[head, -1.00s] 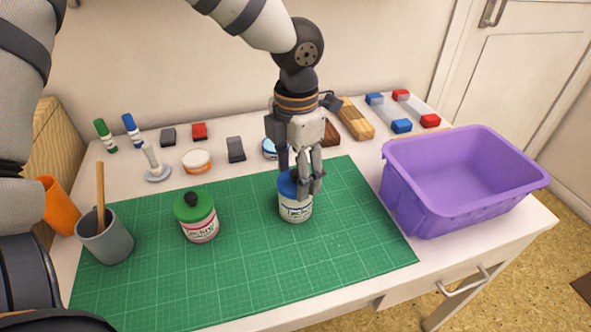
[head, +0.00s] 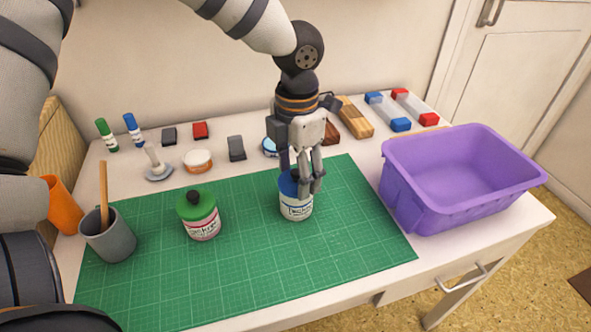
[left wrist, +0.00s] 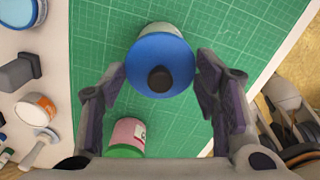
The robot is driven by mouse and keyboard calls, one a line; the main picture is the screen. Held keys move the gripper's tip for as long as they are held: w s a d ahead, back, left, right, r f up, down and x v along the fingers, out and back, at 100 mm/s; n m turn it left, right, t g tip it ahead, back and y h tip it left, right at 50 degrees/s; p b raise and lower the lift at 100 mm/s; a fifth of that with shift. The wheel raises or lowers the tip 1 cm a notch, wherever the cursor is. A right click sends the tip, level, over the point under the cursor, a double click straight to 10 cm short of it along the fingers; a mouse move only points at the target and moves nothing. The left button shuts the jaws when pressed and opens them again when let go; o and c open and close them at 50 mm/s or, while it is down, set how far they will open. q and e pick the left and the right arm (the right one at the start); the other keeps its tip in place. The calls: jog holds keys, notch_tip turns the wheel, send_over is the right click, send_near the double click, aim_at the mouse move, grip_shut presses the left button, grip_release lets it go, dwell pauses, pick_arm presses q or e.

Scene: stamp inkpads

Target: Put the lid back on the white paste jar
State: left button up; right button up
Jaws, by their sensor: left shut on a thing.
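The white paste jar (head: 298,211) stands upright on the green cutting mat, with a white body and blue print. Its blue lid (head: 287,184) is at the jar's top, and in the left wrist view the lid (left wrist: 160,62) has a black knob in its middle. My left gripper (head: 306,185) points down over the jar and is shut on the lid, one finger on each side (left wrist: 160,82). The jar's white side (left wrist: 163,28) shows past the lid's edge. I cannot tell whether the lid is fully seated. My right gripper is not in view.
A pink-labelled jar with a green lid (head: 199,212) stands to the left on the mat (head: 245,275). A grey cup (head: 108,240) with a stick is farther left. A purple bin (head: 410,205) is at the right. Inkpads, stamps and blocks line the back. The mat's front is clear.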

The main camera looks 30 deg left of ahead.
pick_arm(q)
jog(key=o, duration=0.8)
jog(key=o, duration=0.5)
jog(key=shift+r+p, duration=0.3)
jog(key=shift+r, duration=3.2)
jog(key=shift+c, duration=0.6)
